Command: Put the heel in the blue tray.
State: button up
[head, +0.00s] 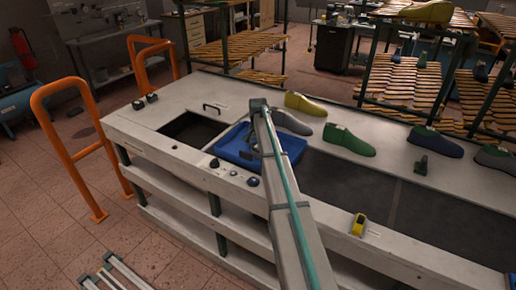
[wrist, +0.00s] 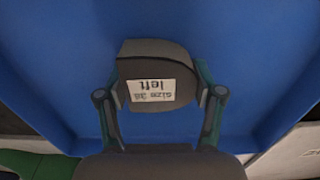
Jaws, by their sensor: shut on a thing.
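The heel (wrist: 150,58) is a dark grey block with a white label (wrist: 155,92) reading "size 38 left", upside down in the wrist view. My gripper (wrist: 160,97) is shut on it, with a finger on each side. The blue tray (wrist: 55,55) fills the background behind the heel, so the heel is over the tray; I cannot tell whether it touches the floor. In the head view the blue tray (head: 293,147) sits on the workbench, and my arm crosses in front of it. The gripper and heel are hidden there.
Shoe lasts stand right of the tray: yellow (head: 305,104), grey (head: 292,124), green (head: 348,141) and navy (head: 436,141). A small yellow block (head: 359,224) is near the bench's front edge. Small dark pieces (head: 253,181) lie at the tray's front. Dark recessed panels (head: 350,184) are clear.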

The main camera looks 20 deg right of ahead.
jog(key=shift+f, duration=0.15)
jog(key=o, duration=1.2)
notch_tip(320, 180, up, 12)
jog(key=b, duration=0.3)
jog(key=shift+r, duration=0.2)
